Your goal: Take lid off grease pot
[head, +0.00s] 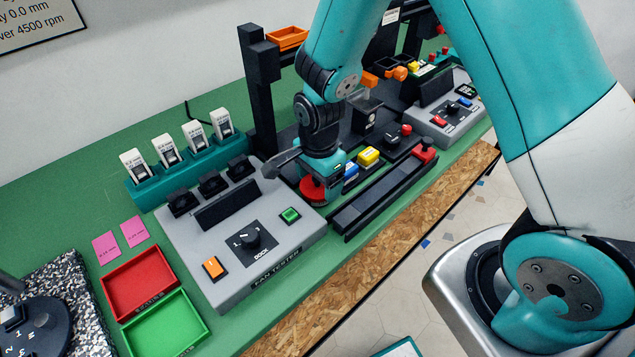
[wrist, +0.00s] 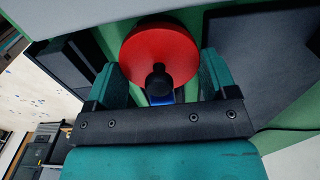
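The red round lid (head: 312,189) is partly hidden under my gripper in the head view, beside the fan tester. In the wrist view the red lid (wrist: 180,42) shows as a disc with a black knob (wrist: 158,79) on top. My gripper (wrist: 160,66) is open, with its two teal fingers wide apart, one on each side of the knob. I see gaps between the knob and both fingers. In the head view my gripper (head: 322,172) is low over the lid, pointing down. The pot under the lid is hidden.
The grey fan tester (head: 215,268) stands just left of the lid. A blue button (head: 350,171) and a yellow button (head: 368,156) are close on its right. A black rail (head: 383,196) lies in front. A red tray (head: 140,284) and green tray (head: 166,325) are at the left.

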